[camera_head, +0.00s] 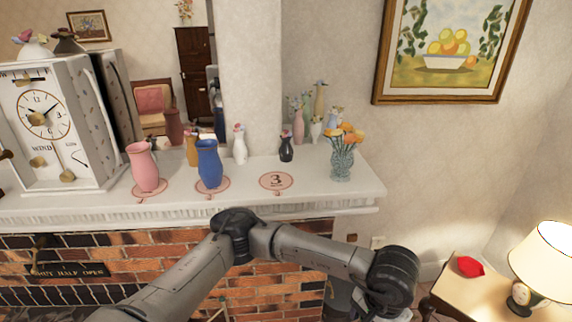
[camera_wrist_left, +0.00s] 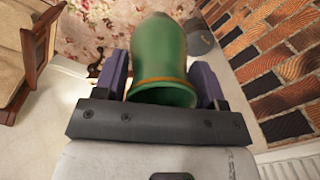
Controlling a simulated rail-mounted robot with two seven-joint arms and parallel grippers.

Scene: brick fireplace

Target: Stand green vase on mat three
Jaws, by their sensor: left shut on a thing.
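The green vase (camera_wrist_left: 160,60) shows in the left wrist view, its dark round opening facing the camera and an orange band near that rim. My left gripper (camera_wrist_left: 160,80) is shut on it, one purple-padded finger on each side. In the head view my left arm crosses below the mantel, and its gripper and the green vase are not visible. Mat three (camera_head: 276,181) is a bare pink disc marked 3 on the white mantel (camera_head: 330,200). My right gripper is in neither view.
A pink vase (camera_head: 144,166) and a blue vase (camera_head: 209,164) stand on mats left of mat three. A small dark vase (camera_head: 286,149) stands behind it, and a glass vase of orange flowers (camera_head: 342,160) to its right. A clock (camera_head: 55,120) fills the left end.

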